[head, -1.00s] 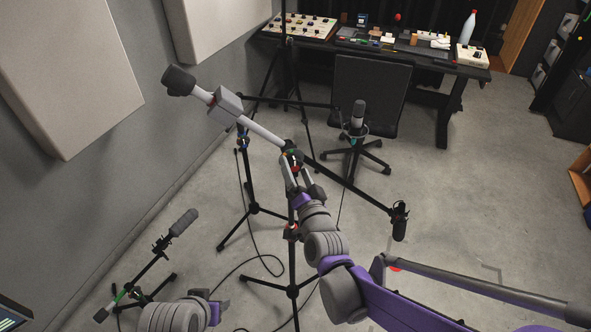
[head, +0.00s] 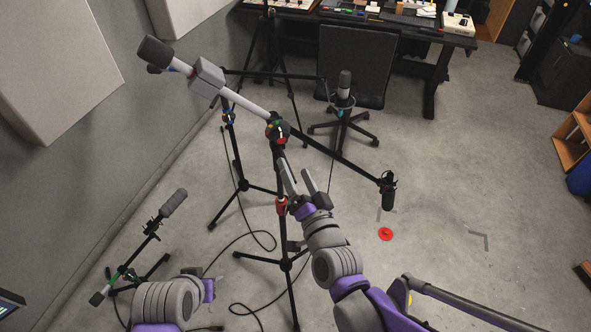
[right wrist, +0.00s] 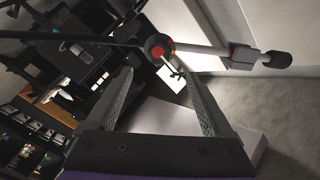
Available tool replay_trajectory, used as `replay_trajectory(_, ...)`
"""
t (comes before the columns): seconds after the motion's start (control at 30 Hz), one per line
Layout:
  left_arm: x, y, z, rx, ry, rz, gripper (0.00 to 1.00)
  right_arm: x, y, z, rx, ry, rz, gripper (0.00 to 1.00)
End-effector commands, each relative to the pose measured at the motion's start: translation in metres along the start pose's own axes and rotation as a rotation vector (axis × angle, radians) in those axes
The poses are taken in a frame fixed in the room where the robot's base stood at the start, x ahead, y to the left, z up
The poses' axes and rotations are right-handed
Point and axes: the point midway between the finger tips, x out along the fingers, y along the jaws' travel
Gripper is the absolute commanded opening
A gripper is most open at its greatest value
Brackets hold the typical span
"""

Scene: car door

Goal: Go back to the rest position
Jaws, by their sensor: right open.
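My right gripper (head: 296,168) is open and empty in the head view. Its fingertips are just below the boom stand's clutch knob (head: 277,131), with a visible gap. In the right wrist view, the right gripper's fingers (right wrist: 160,92) are spread wide, and the red and black knob (right wrist: 158,47) shows beyond them. The boom stand (head: 284,225) is upright, its boom slanting from a grey counterweight (head: 207,76) at upper left to a black microphone (head: 388,192) at right. My left gripper (head: 214,287) is at lower left; its fingers are mostly hidden behind its wrist.
A shorter stand with a grey microphone (head: 173,203) is near the left gripper. Another microphone (head: 344,88) stands before a black chair (head: 353,60) and desk (head: 440,75). Cables (head: 262,238) lie around the tripod legs. A red disc (head: 385,234) lies on open floor at right.

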Motion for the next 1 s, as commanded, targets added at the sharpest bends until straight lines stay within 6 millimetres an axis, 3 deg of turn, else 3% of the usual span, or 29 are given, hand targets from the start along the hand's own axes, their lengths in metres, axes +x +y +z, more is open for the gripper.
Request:
replay_trajectory(0.3, 0.0, 0.0, 0.0, 0.0, 0.0, 0.0, 0.52, -0.001, 0.003, 0.001, -0.014, -0.015, 0.011, 0.86)
replay_trajectory(0.47, 0.0, 0.0, 0.0, 0.0, 0.0, 0.0, 0.52, -0.017, 0.027, 0.006, -0.135, -0.144, 0.107, 0.86)
replay_trajectory(0.57, 0.0, 0.0, 0.0, 0.0, 0.0, 0.0, 0.52, -0.043, 0.057, 0.014, -0.259, -0.296, 0.218, 0.86)
replay_trajectory(0.8, -0.001, 0.0, 0.0, 0.0, 0.0, 0.0, 0.52, -0.143, 0.129, 0.024, -0.495, -0.693, 0.501, 0.86)
replay_trajectory(0.9, -0.001, 0.0, -0.001, 0.0, 0.0, 0.0, 0.52, -0.179, 0.146, 0.025, -0.539, -0.814, 0.582, 0.86)
replay_trajectory(1.0, -0.001, 0.0, -0.001, 0.0, 0.0, 0.0, 0.52, -0.203, 0.155, 0.025, -0.561, -0.89, 0.631, 0.86)
